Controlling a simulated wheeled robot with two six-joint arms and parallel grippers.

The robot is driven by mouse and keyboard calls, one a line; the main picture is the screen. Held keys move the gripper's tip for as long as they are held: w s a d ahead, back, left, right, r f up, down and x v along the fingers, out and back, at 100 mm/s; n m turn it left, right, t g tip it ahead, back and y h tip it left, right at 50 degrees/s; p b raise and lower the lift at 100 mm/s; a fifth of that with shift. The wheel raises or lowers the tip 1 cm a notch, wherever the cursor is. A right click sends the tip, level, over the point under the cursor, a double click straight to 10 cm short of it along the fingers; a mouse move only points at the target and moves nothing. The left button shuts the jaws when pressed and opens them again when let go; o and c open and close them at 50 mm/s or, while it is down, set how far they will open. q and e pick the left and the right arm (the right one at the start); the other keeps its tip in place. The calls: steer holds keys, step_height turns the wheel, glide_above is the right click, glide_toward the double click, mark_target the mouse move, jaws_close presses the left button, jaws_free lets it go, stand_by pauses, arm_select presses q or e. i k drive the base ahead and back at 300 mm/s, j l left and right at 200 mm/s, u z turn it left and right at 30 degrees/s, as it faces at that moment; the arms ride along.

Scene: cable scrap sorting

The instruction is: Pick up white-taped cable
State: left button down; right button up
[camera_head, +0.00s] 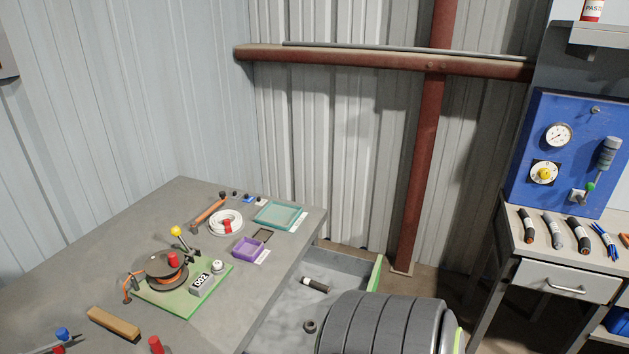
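A short dark cable piece with a white band at its left end (316,285) lies in a grey metal trough (345,263) beside the workbench. On the right-hand bench, several short cable pieces lie in a row: a dark one (527,225), a greyer one (552,230), another dark one (579,235) and a blue bundle (605,241). Their tape colours are too small to tell surely. Neither of my grippers is in view.
The grey workbench (260,305) holds a green-based spool device (185,290), a teal tray (280,215), a purple tray (248,247) and a brush (114,324). A blue gauge panel (560,130) stands behind the right bench.

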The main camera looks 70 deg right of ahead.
mark_target(321, 287)
steer(key=z, duration=2.2)
